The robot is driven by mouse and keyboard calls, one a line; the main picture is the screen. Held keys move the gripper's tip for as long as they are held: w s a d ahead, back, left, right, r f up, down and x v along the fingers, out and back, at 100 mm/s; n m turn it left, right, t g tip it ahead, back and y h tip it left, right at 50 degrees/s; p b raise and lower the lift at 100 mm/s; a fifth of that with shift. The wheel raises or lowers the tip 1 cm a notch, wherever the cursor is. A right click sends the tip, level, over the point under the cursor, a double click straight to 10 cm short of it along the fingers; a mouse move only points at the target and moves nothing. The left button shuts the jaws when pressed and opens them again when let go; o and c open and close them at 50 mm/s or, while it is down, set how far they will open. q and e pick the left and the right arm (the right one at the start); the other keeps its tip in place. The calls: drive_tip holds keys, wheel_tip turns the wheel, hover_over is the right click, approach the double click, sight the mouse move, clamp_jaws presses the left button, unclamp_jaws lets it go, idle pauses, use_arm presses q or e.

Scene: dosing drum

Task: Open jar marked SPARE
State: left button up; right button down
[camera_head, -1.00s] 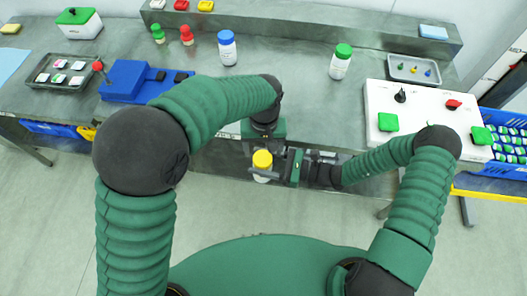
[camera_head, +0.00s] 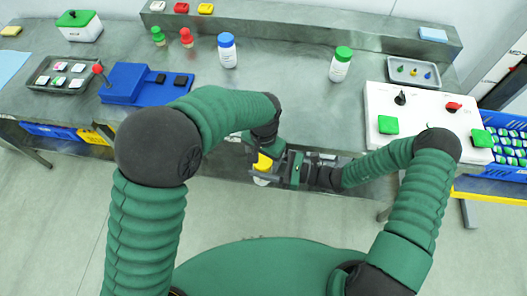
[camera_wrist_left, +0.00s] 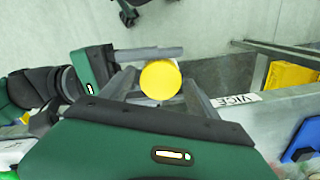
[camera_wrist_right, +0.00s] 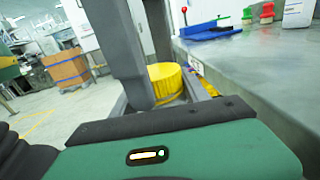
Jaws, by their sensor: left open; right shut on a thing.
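A white jar (camera_head: 261,181) with a yellow lid (camera_head: 264,162) is held upright off the front edge of the bench. My right gripper (camera_head: 266,177) is shut on the jar body, below the lid. My left gripper (camera_wrist_left: 158,92) is open above the jar, its fingers on either side of the yellow lid with small gaps. The yellow lid also shows in the right wrist view (camera_wrist_right: 166,81), partly behind a finger. The jar's label is hidden, so I cannot read any SPARE mark.
A blue-lidded bottle (camera_head: 228,51) and a green-lidded bottle (camera_head: 341,64) stand on the bench. A blue fixture (camera_head: 130,82) is at left, a white button panel (camera_head: 430,112) at right. The bench's middle is clear. A VICE label (camera_wrist_left: 240,99) marks the bench edge.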

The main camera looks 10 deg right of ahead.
use_arm(q)
drive_tip(key=c, duration=1.3)
drive_tip(key=o, duration=1.4)
